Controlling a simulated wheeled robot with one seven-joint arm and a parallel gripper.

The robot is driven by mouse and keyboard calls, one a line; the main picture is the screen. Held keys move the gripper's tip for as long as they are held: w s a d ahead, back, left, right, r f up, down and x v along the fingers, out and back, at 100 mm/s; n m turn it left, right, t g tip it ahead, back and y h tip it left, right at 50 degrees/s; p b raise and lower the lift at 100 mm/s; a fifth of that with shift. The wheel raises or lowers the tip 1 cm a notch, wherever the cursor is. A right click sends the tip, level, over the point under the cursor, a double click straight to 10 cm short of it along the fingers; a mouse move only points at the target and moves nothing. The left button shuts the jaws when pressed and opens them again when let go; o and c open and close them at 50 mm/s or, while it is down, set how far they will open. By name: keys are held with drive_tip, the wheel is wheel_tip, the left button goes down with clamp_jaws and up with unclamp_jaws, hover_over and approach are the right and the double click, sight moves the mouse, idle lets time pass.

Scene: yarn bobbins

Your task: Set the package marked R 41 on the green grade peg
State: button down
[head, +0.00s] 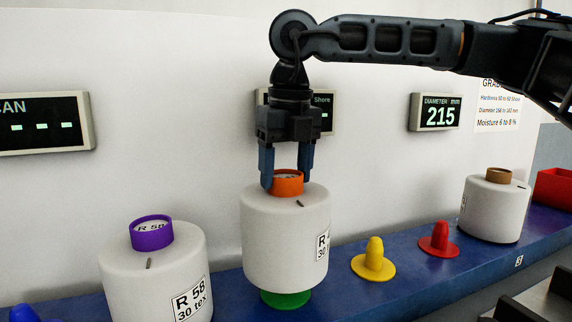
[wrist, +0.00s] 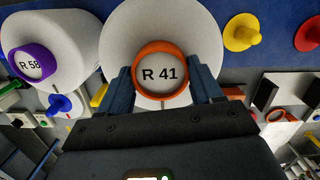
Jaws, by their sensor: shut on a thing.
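The package marked R 41 (head: 280,240) is a white yarn bobbin with an orange core tube (head: 287,184). It stands upright over the green grade peg (head: 287,299); only the peg's green base shows below it. I cannot tell whether the package rests fully on that base. My gripper (head: 287,178) points down and is shut on the orange tube at the top of the package. In the wrist view the R 41 label sits inside the orange ring (wrist: 160,97), between the two fingers.
A purple-cored R 58 package (head: 158,272) stands to the left. A yellow peg (head: 374,262) and a red peg (head: 439,240) are empty to the right. A brown-cored package (head: 494,212) stands farther right on the blue shelf. A display (head: 437,113) reads 215.

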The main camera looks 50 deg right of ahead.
sight(286, 199)
drive_tip(key=shift+f+b, duration=0.4)
drive_tip(key=shift+f, duration=0.7)
drive_tip(key=shift+f+b, duration=1.65)
drive_tip(key=shift+b, duration=0.1)
drive_tip(key=shift+c, duration=2.4)
unclamp_jaws()
drive_tip(key=o, duration=0.4)
drive_tip(key=shift+c, duration=0.2)
drive_tip(key=shift+f, duration=0.1)
